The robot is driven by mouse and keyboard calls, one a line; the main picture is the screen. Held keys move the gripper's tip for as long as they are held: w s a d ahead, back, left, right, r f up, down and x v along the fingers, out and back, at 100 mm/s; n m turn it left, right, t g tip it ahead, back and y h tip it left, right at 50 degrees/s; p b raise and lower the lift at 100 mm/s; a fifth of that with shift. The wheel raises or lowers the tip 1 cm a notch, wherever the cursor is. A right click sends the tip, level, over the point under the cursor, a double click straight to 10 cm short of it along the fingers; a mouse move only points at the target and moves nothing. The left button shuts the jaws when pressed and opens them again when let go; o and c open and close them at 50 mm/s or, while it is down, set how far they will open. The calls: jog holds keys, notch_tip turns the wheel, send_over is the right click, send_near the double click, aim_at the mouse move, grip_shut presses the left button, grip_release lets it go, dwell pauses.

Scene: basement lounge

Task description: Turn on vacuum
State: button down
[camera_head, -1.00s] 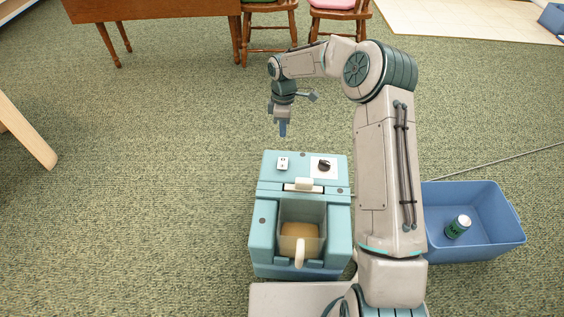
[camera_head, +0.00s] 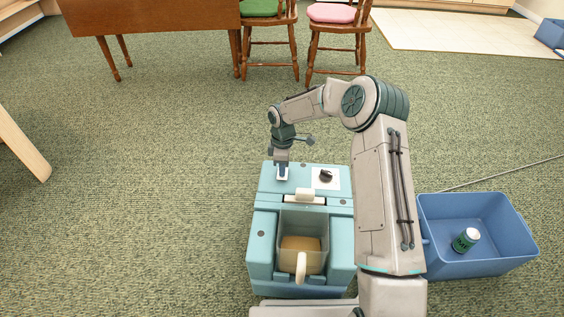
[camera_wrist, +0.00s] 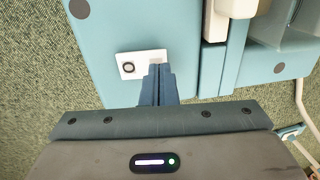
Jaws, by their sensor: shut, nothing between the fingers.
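The vacuum (camera_head: 262,225) is a teal boxy machine on the carpet, with a clear container at its front. On its top are a white switch plate (camera_head: 282,173) at the left and a black dial (camera_head: 326,176) on a white square at the right. The wrist view shows the switch plate (camera_wrist: 128,66) with a dark ring mark on its left part. My gripper (camera_head: 283,176) is shut and empty, pointing down at the switch plate. In the wrist view its fingertips (camera_wrist: 159,68) overlap the plate's right part and hide it. I cannot tell whether they touch.
A blue bin (camera_head: 478,262) with a green can (camera_head: 465,240) stands right of the vacuum, beyond my arm. A grey cord (camera_head: 505,172) runs over the carpet. A wooden table (camera_head: 160,17) and chairs stand at the back. The carpet left of the vacuum is clear.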

jog(key=shift+s+f, duration=0.1)
jog(key=shift+f, duration=0.4)
jog(key=shift+f, duration=0.2)
jog(key=shift+r, duration=0.1)
jog(key=shift+w+r+p, duration=0.25)
jog(key=shift+w+p, duration=0.15)
jog(key=shift+w, duration=0.3)
notch_tip(320, 180, up, 14)
jog(key=s+p, duration=0.1)
jog(key=p, duration=0.5)
jog(key=shift+s+p, duration=0.3)
jog(key=shift+s, duration=0.1)
